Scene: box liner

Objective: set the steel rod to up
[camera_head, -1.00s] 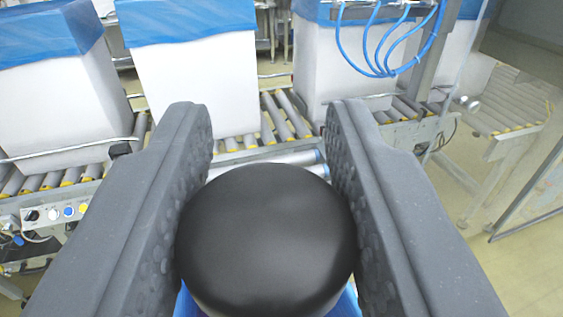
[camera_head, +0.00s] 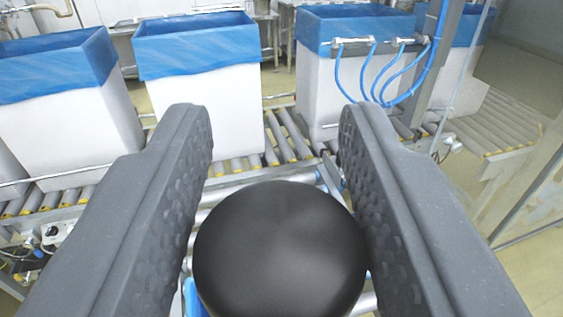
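My gripper (camera_head: 276,135) is in the foreground, with its two dark grey fingers well apart. A smooth black rounded knob-like thing (camera_head: 280,250) shows low between them. A narrow gap shows between this knob and the left finger. Its right edge meets the right finger in the picture, and I cannot tell if they touch. What is under the knob is mostly hidden. I cannot pick out the steel rod for certain. A thin upright metal post (camera_head: 466,75) stands at the right, and thin metal rails run along the conveyor.
White boxes with blue liners, one at left (camera_head: 62,115), one in the middle (camera_head: 203,105) and others at right, stand on a roller conveyor (camera_head: 285,135). Blue hoses (camera_head: 375,75) hang by the right box. A control box with knobs (camera_head: 55,235) is at lower left. Floor shows at right.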

